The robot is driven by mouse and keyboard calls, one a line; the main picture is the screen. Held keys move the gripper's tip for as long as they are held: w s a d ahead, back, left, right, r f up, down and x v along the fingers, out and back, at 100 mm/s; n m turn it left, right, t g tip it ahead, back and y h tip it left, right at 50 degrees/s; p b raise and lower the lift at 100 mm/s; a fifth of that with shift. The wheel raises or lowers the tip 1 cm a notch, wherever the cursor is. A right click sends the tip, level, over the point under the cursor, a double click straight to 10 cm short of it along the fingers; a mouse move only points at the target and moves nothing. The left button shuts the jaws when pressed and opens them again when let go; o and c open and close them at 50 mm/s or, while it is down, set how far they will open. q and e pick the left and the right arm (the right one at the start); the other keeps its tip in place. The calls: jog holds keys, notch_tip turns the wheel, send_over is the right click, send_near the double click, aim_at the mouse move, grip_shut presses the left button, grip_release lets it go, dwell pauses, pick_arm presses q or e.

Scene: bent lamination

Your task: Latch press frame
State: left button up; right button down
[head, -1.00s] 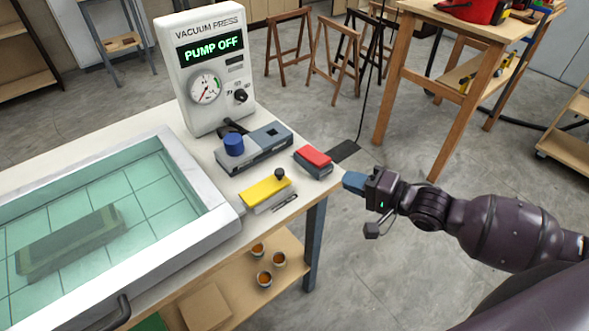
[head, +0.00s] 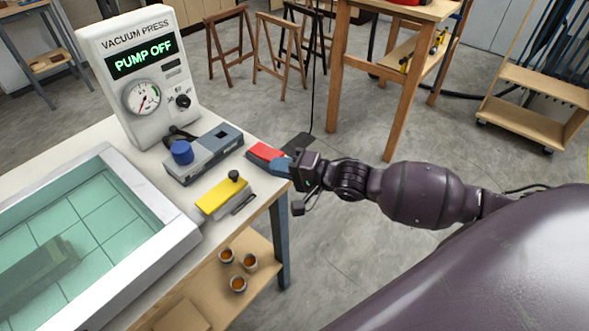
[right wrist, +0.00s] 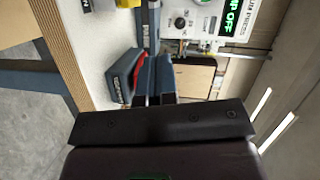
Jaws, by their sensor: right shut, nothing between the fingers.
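The press frame (head: 160,252) is a pale, thick-edged frame around a teal gridded sheet, lying on the bench at the left. A dark block shows dimly under the sheet. The white vacuum press unit (head: 140,75) stands behind it and reads "PUMP OFF". No latch is clearly visible. My right gripper (head: 279,167) is shut and empty at the bench's right end, close beside a red-topped block (head: 263,151). In the right wrist view the blue fingers (right wrist: 157,78) are together beside that block (right wrist: 122,75); contact cannot be told. My left gripper is not in view.
A grey tool with a blue knob (head: 205,152) and a yellow-topped block with a black knob (head: 223,195) stand between frame and gripper. Small cups (head: 238,283) sit on the lower shelf.

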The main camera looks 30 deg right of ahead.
aim_at(222, 193)
jog(key=x, duration=0.3)
jog(key=shift+w, duration=0.1)
jog(key=a, duration=0.3)
jog(key=shift+w+f, duration=0.2)
jog(key=shift+f, duration=0.1)
jog(key=shift+w+a+f, duration=0.1)
jog(key=shift+a+f, duration=0.05)
jog(key=shift+a, duration=0.4)
